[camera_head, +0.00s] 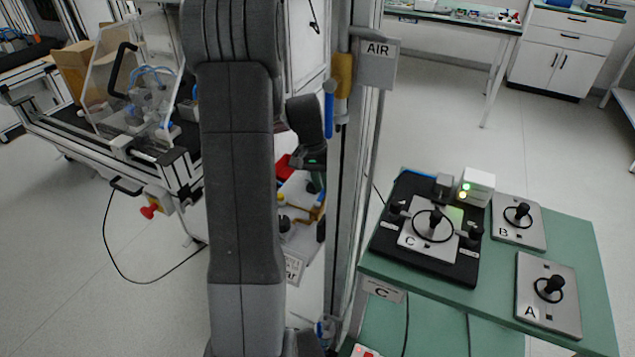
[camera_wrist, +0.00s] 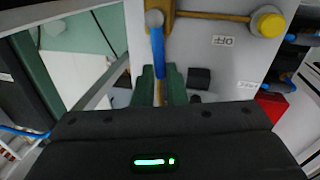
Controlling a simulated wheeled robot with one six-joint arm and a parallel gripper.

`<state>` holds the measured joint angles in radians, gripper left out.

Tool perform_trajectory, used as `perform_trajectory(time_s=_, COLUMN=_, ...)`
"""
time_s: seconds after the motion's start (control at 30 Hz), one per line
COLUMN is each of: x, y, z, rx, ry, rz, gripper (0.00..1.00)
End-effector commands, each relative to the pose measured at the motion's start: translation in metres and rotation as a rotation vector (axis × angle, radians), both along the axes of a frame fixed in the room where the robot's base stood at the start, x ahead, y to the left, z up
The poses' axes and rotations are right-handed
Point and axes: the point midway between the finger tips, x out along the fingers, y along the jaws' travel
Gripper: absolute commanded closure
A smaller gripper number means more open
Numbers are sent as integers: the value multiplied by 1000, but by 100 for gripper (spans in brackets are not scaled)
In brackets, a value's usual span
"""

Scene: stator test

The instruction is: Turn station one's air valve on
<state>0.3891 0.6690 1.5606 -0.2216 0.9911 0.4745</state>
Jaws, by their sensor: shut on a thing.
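The air valve has a blue lever (camera_wrist: 157,52) on a grey round hub (camera_wrist: 154,18). In the wrist view the lever runs down from the hub to between the green fingers of my gripper (camera_wrist: 161,88), which is shut on its lower end. A yellow pipe runs right from the hub, above an OFF label (camera_wrist: 222,41).
A metal post (camera_head: 345,200) stands right beside the valve. At the right, a green table (camera_head: 575,240) carries plates A (camera_head: 545,295) and B (camera_head: 530,230) and a black fixture with plate C. A clear-guarded bench is at the left. Open floor lies behind the table.

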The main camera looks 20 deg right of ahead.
Motion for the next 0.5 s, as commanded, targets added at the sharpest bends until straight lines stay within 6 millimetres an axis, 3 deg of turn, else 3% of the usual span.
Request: perform_trajectory(time_s=0.5, x=-4, y=-6, z=1, rx=-1, ry=-2, rz=-125, gripper=100)
